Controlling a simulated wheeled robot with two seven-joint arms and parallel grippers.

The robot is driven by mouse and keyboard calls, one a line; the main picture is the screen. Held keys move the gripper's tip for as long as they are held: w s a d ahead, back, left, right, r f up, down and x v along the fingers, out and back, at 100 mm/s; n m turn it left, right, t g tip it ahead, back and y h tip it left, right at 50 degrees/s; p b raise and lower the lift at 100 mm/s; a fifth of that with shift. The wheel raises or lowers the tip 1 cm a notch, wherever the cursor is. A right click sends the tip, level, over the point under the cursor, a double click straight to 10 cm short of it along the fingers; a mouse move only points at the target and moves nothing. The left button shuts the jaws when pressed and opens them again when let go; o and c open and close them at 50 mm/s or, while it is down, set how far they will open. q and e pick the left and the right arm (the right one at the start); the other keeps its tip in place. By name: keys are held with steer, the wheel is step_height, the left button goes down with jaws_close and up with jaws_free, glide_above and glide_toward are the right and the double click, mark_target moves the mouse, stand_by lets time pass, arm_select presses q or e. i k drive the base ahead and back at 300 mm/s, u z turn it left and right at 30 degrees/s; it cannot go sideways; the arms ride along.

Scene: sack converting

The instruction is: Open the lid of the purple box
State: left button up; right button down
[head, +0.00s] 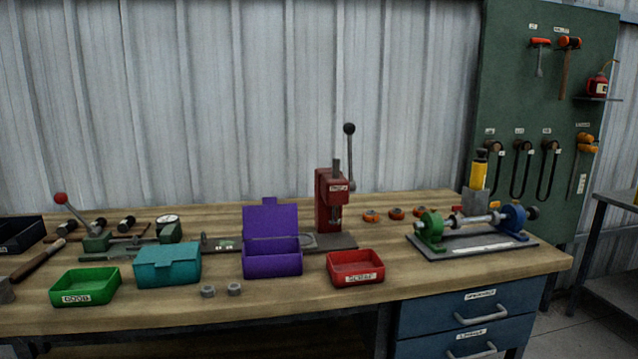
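The purple box (272,265) stands on the wooden workbench, a little left of the picture's middle. Its lid (270,220) is raised and stands nearly upright at the back of the box. The front part of the box is open at the top; what is inside cannot be made out. Neither of my grippers shows in the head view, and nothing touches the box.
A teal box (168,266) with its lid down and a green tray (86,287) stand to the left. A red tray (355,268) stands close on the right. A red press (328,200) rises behind. Two grey rings (208,292) lie in front.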

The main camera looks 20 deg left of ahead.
mark_target(270, 219)
steer(key=u, duration=0.45)
steer(key=i, duration=1.05)
steer(key=u, duration=0.85)
